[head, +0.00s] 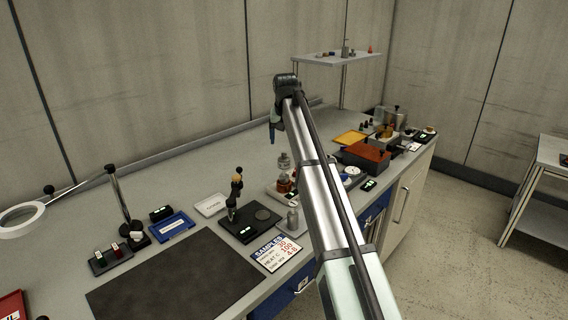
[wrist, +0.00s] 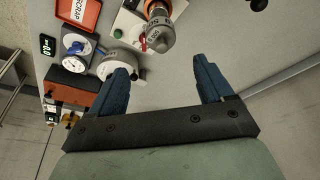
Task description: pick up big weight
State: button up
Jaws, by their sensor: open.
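My gripper (wrist: 161,84) is open, with two blue fingers apart and nothing between them in the wrist view. In the head view its blue fingertips (head: 272,134) hang high above the back part of the bench, partly behind my arm. Several small dark pieces (head: 366,126) stand farther back on the bench, too small to make out.
A black stand with an orange knob (head: 237,178) rises near the bench middle. An orange-red box (head: 367,155) and yellow tray (head: 350,138) lie at the right. The dark mat (head: 175,280) is clear.

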aim_at(284, 153)
jog(key=x, duration=1)
jog(key=shift+s+a, duration=0.1)
jog(key=shift+a, duration=0.05)
jog(key=shift+c, duration=0.3)
grip_shut()
notch_tip(284, 153, up, 13)
dwell(1.3)
